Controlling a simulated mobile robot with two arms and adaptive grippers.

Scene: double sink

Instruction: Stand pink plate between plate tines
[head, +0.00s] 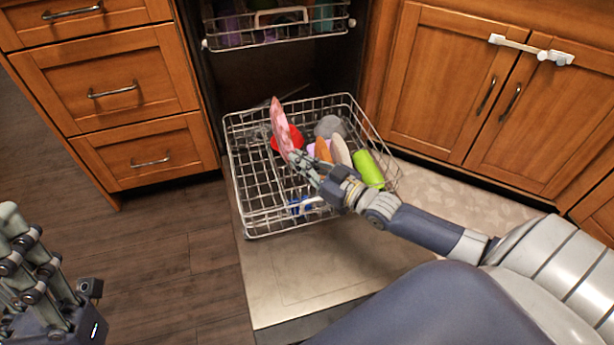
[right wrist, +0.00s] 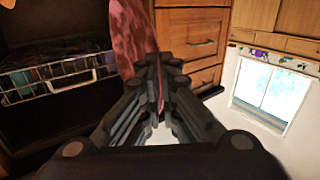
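The pink plate (head: 281,126), mottled pink, is held upright on edge above the lower dish rack (head: 255,197). My right gripper (head: 299,160) is shut on its lower edge. In the right wrist view the plate (right wrist: 132,38) rises from between the fingertips (right wrist: 155,85) of that gripper. Whether the plate's lower edge touches the rack's tines is hidden by the fingers. My left gripper (head: 38,268) is at the lower left, away from the rack, with its fingers apart and nothing seen between them.
The lower rack holds a red item (head: 297,138), a grey round item (head: 330,127), a cream plate (head: 341,151), a green item (head: 369,170) and a blue item (head: 305,205). The upper rack (head: 280,30) is above, behind. The rack's left side looks clear.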

